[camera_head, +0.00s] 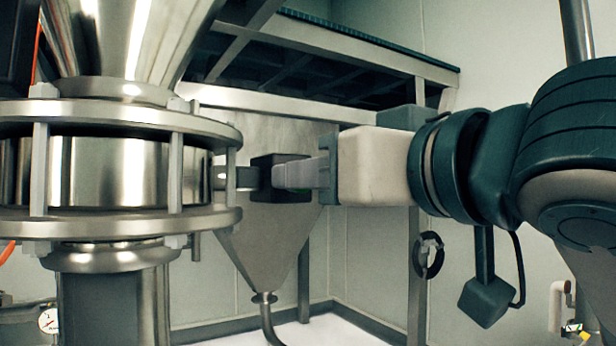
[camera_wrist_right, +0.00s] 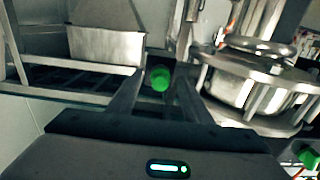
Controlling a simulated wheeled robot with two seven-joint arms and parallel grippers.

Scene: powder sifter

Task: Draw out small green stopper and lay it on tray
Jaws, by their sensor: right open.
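My right gripper (camera_head: 268,176) reaches in from the right in the head view, level with the side of the steel sifter (camera_head: 108,172). In the right wrist view its two fingers (camera_wrist_right: 159,92) are open, one on each side of a round green stopper (camera_wrist_right: 160,77). The stopper's green end faces the wrist camera, and I cannot tell whether the fingers touch it. My left gripper is not in view, and I cannot make out a tray.
A steel hopper (camera_head: 272,238) stands behind my right gripper, under a metal frame (camera_head: 300,106). Another green object (camera_wrist_right: 310,158) is at the lower right of the wrist view, below the flanged vessel (camera_wrist_right: 238,88). A pressure gauge (camera_head: 48,320) is at the lower left.

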